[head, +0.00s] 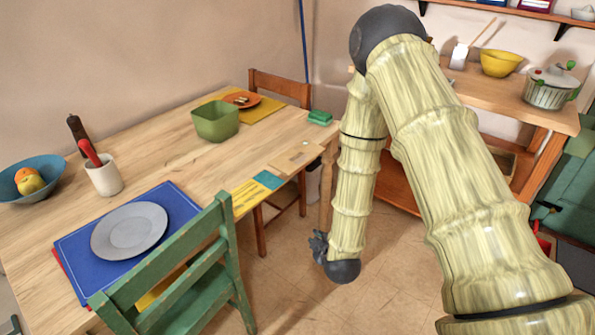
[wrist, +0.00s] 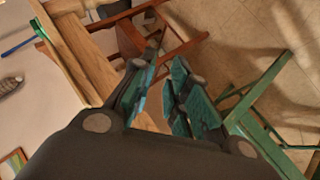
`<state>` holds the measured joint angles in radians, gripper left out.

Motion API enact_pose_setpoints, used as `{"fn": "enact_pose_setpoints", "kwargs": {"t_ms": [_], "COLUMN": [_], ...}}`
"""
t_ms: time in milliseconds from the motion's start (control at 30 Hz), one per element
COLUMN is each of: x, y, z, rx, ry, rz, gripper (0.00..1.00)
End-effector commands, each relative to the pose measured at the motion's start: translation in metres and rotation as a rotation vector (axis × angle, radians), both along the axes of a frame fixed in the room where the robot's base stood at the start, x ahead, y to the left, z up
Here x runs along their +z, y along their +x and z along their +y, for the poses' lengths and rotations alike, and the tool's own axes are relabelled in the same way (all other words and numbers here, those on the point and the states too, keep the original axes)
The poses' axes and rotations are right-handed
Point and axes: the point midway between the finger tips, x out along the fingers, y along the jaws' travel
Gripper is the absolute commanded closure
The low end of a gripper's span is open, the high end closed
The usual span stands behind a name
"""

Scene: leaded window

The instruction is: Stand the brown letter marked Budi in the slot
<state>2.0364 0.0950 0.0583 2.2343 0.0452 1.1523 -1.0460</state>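A flat tan piece (head: 297,157) with a small mark lies at the table's near right edge in the head view. It may be the brown letter, but no name can be read. A yellow strip with a teal end (head: 256,191) lies along the same edge, its print too small to read. I cannot make out the slot in either view. My gripper (head: 318,243) hangs low, to the right of the table and apart from it. In the wrist view its teal-padded fingers (wrist: 160,75) are apart with nothing seen held between them.
The table (head: 175,150) holds a grey plate (head: 129,231), a green container (head: 215,121) and a blue bowl of fruit (head: 12,178). A green chair (head: 180,270) stands at its near side. A wooden shelf unit (head: 490,88) is behind my arm. Tiled floor (head: 290,285) is open below.

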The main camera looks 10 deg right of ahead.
Motion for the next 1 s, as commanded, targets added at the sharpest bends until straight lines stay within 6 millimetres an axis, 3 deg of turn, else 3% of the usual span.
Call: {"fn": "enact_pose_setpoints", "kwargs": {"t_ms": [33,200,400,700,1000], "x": [-0.005,0.021,0.060,0.097,0.102], "y": [0.019,0.074,0.122,0.150,0.187], "z": [-0.001,-0.006,-0.011,-0.017,-0.021], "rx": [0.022,0.092,0.123,0.119,0.116], "ry": [-0.045,-0.237,-0.460,-0.645,-0.657], "rz": [-0.056,-0.238,-0.420,-0.540,-0.548], "gripper": [0.83,0.83,0.83,0.83,0.83]}}
